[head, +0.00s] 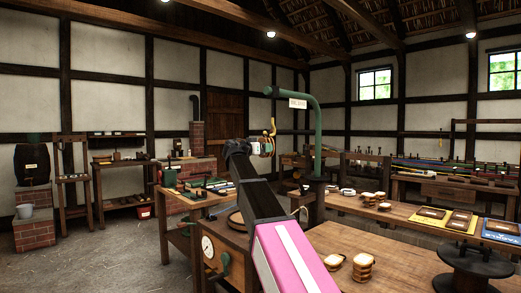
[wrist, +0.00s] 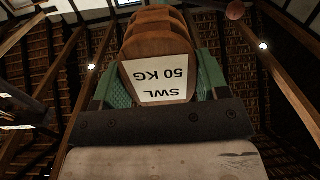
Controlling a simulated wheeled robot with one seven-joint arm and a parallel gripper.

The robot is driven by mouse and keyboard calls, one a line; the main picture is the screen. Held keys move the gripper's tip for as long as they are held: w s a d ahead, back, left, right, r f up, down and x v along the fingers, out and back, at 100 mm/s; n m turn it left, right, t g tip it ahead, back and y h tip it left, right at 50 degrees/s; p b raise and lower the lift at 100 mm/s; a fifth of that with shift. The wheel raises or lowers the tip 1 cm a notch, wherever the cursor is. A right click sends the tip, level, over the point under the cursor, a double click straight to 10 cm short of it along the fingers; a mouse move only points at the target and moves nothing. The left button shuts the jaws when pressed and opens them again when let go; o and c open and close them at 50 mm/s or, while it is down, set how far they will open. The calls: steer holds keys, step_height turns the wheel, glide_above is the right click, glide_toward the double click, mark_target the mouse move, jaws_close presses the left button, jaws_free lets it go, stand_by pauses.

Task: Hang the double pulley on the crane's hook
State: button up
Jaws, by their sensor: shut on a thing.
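My gripper (head: 263,147) is raised at the end of my arm, left of the green crane post. It is shut on the double pulley, a brown wooden block (wrist: 157,35) with a white plate reading "SWL 50 KG", upside down in the wrist view. Green finger pads (wrist: 160,92) grip its two sides. The crane (head: 316,125) is a green post with an arm curving left.
A white sign (head: 298,103) hangs at the crane. A cabinet with a round gauge (head: 207,246) is at the front. Open floor (head: 110,265) lies left.

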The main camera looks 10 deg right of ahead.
steer(key=shift+w+d+f, duration=0.25)
steer(key=shift+w+d, duration=0.1)
steer(key=shift+d, duration=0.15)
steer(key=shift+w+d+f, duration=0.25)
steer(key=shift+w+d, duration=0.05)
steer(key=shift+d, duration=0.15)
steer(key=shift+d, duration=0.1)
stand_by(0.4)
steer(key=o, duration=1.3)
steer(key=shift+c, duration=0.2)
